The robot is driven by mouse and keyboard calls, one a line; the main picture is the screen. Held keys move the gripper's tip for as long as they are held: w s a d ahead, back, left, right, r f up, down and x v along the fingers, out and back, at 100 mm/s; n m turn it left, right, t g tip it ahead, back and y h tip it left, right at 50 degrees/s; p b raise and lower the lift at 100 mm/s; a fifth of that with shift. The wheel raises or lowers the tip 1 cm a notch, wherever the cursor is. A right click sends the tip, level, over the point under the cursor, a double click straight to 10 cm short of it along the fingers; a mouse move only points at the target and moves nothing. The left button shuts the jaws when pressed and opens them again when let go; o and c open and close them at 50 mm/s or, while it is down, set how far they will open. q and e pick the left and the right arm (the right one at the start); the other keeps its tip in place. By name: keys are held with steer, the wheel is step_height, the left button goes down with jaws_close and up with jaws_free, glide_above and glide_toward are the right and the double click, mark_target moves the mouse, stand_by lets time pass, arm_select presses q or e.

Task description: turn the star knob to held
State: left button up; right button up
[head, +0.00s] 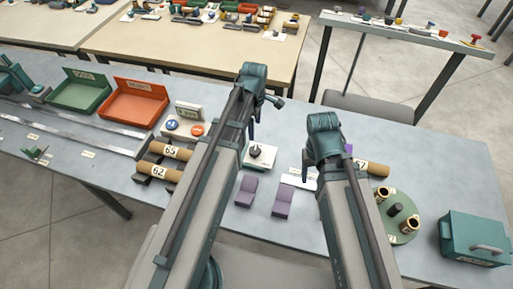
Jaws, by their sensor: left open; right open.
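A dark knob (257,151) stands on a small white plate (263,161) on the grey table, between my two arms. It looks like the star knob, but its lobes and setting marks are too small to read. My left gripper (263,112) is open and empty, above and beyond the knob, with one finger hanging close to it in the picture. My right gripper (324,160) is open, to the right of the knob and apart from it. Its arm hides part of the table below.
Two purple blocks (284,199) lie in front of the plate. Cardboard tubes (372,169), a green round tray (407,236) and a teal box (474,238) are at right. Green and orange bins (135,102), an orange button (197,130) and tubes are at left.

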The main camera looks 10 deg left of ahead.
mark_target(255, 150)
arm_select(q)
step_height(255, 150, down, 14)
steer(key=b, duration=1.3)
steer(key=shift+r, duration=0.2)
arm_select(e)
step_height(255, 150, down, 14)
steer(key=shift+r, duration=0.2)
arm_select(q)
jaws_close()
